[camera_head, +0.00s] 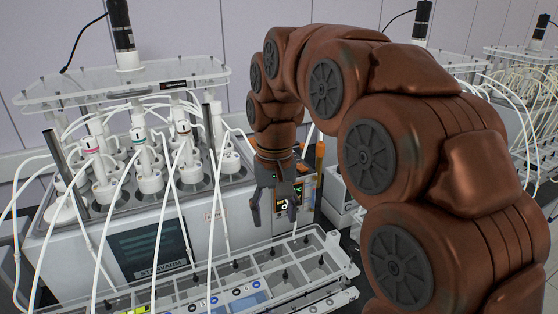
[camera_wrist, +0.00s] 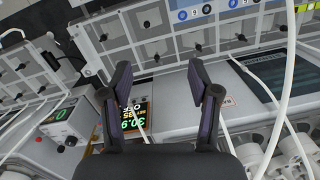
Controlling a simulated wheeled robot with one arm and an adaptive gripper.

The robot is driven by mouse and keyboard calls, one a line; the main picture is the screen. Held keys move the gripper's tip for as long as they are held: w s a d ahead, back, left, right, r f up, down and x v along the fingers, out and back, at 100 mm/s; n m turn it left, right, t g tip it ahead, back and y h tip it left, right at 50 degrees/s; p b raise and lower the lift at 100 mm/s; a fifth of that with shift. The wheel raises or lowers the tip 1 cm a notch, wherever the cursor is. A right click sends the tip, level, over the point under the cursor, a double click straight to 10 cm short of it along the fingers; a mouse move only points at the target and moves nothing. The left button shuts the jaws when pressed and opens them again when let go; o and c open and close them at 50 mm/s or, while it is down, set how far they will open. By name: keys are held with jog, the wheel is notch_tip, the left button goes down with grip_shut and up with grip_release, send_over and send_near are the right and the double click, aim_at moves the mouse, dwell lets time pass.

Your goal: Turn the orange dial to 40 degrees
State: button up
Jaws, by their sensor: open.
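My gripper (camera_head: 273,208) hangs open and empty in front of the white water bath's right end. In the wrist view its two dark fingers (camera_wrist: 160,72) are spread apart with nothing between them. A small control panel with an orange-edged display (camera_head: 306,188) sits just right of the gripper; the display also shows in the wrist view (camera_wrist: 137,112), beside the left finger, reading about 30.9 and OFF. I cannot make out the orange dial for certain in either view; the gripper may cover it. A small round black-and-white mark (camera_head: 284,206) shows between the fingers.
The water bath (camera_head: 90,262) carries several bottles with white tubes. A clear rack (camera_head: 290,262) with several compartments stands close in front of it, below the gripper. White tubes cross the space left of my gripper.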

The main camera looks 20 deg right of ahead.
jog(key=w+d+r+m+p, duration=0.1)
jog(key=w+d+r, duration=0.1)
jog(key=w, duration=0.4)
jog(key=w+d+r+m, duration=0.1)
jog(key=w+d+r, duration=0.1)
jog(key=w+d, duration=0.2)
jog(key=w+d+r+m+t+p, duration=0.1)
jog(key=w+d, duration=0.3)
jog(key=w, duration=0.4)
jog(key=shift+w+r+m+p, duration=0.35)
jog(key=shift+r+m, duration=0.25)
jog(key=shift+w, duration=0.1)
notch_tip(320, 180, down, 3)
jog(key=shift+f+b, duration=0.1)
jog(key=shift+b, duration=0.9)
jog(key=shift+p, duration=0.35)
jog(key=shift+f, duration=0.2)
jog(key=shift+a+f+p, duration=0.15)
jog(key=shift+f+p, duration=0.55)
jog(key=shift+f, duration=1.35)
jog(key=shift+w, duration=0.1)
jog(key=shift+c, duration=0.2)
